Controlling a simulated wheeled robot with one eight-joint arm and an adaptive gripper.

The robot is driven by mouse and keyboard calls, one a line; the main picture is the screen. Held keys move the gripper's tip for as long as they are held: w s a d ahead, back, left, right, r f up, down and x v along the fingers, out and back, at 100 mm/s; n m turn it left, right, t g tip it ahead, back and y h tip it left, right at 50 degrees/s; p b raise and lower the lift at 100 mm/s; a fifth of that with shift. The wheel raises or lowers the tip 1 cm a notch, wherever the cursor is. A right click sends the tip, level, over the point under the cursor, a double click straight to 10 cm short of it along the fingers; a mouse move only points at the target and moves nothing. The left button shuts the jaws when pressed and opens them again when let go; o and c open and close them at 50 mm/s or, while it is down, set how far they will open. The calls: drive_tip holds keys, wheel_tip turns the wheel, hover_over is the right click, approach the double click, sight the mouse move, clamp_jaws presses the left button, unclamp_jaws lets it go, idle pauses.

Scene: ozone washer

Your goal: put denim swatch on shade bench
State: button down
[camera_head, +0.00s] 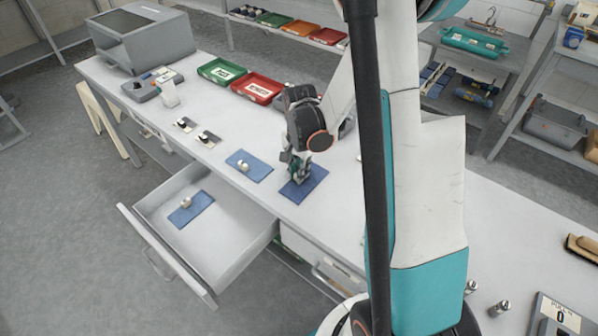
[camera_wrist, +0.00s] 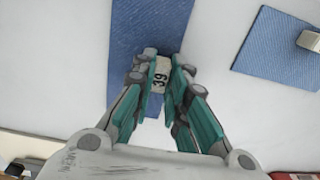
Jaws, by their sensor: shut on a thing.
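My gripper (camera_head: 297,172) points down at a dark blue denim swatch (camera_head: 315,178) near the front edge of the long white bench (camera_head: 220,130). In the wrist view, my gripper (camera_wrist: 160,80) is shut on the pale block marked 39 (camera_wrist: 160,68) on this swatch (camera_wrist: 150,25). The swatch lies flat at or just over the bench top; I cannot tell whether it touches. A lighter blue swatch (camera_head: 257,172) with a pale knob lies on the bench to the left. It also shows in the wrist view (camera_wrist: 272,50). Another blue swatch (camera_head: 197,207) lies in the open drawer.
The open drawer (camera_head: 240,232) juts out from the bench front. Green (camera_head: 221,71) and red (camera_head: 257,88) trays stand at the bench's back, with a grey machine (camera_head: 142,38) at the far left end. Small metal pieces (camera_head: 208,138) lie left of the swatches.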

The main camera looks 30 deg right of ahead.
drive_tip(key=c, duration=2)
unclamp_jaws()
drive_tip(key=shift+f, duration=0.15)
drive_tip(key=o, duration=0.4)
wheel_tip(320, 180, up, 12)
drive_tip(key=p, duration=0.4)
drive_tip(key=shift+r, duration=0.2)
